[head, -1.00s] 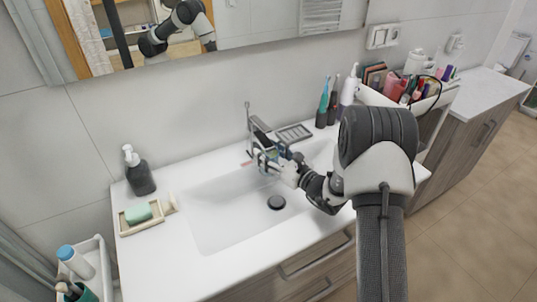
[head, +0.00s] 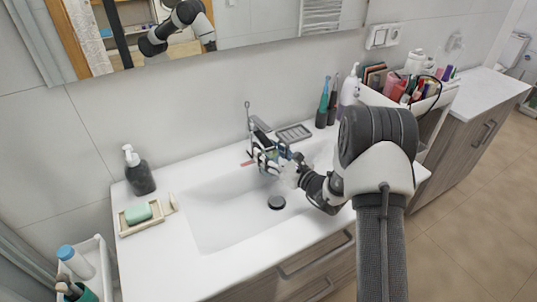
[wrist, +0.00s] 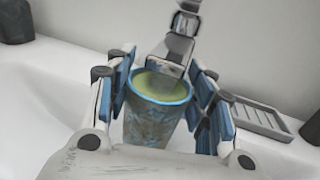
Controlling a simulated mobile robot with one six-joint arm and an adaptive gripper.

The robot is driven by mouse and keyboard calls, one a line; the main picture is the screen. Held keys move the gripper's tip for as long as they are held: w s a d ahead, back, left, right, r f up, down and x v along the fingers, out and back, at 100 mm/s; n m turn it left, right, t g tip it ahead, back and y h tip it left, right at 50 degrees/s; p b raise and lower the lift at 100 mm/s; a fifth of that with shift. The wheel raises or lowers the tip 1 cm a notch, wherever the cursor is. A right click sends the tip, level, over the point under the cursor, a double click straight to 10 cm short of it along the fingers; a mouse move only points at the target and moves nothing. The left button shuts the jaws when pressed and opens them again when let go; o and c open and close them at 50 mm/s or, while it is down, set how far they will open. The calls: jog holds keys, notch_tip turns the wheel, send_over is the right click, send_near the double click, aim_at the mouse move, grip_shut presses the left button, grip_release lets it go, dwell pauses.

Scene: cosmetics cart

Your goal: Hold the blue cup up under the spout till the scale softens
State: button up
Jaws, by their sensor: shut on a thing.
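The blue cup (wrist: 155,120) stands upright between the blue-padded fingers of my gripper (wrist: 161,88) in the wrist view. It has a bright blue rim, patchy brownish marks on its side and yellow-green liquid near the top. My gripper is shut on it. The metal tap's spout (wrist: 168,57) reaches over the far part of the cup's mouth, its end at or just above the liquid; I cannot tell if they touch. In the head view my gripper (head: 268,155) is raised at the tap (head: 250,113) above the basin, and hides most of the cup.
The white basin (head: 220,215) below is empty, with a dark drain (head: 276,202). A soap dish (head: 142,217) and dark pump bottle (head: 138,170) stand left. A grey ridged tray (head: 294,133), toothbrushes (head: 323,103) and a cosmetics box (head: 370,97) stand right.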

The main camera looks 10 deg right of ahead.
jog(key=shift+w+r, duration=0.1)
jog(key=shift+r, duration=0.05)
jog(key=shift+f+b, duration=0.45)
jog(key=shift+f, duration=0.35)
jog(key=shift+f+b, duration=0.3)
jog(key=shift+f, duration=0.2)
jog(key=shift+s, duration=0.2)
jog(key=s+d, duration=0.1)
jog(key=s, duration=0.7)
jog(key=shift+s+d, duration=0.25)
jog(key=shift+s, duration=0.1)
dwell(0.9)
jog(key=shift+r+p, duration=0.1)
jog(key=shift+p, duration=0.25)
jog(key=s+r+p, duration=0.4)
jog(key=s+r, duration=0.1)
jog(key=shift+d+r, duration=0.4)
dwell(0.8)
dwell(0.6)
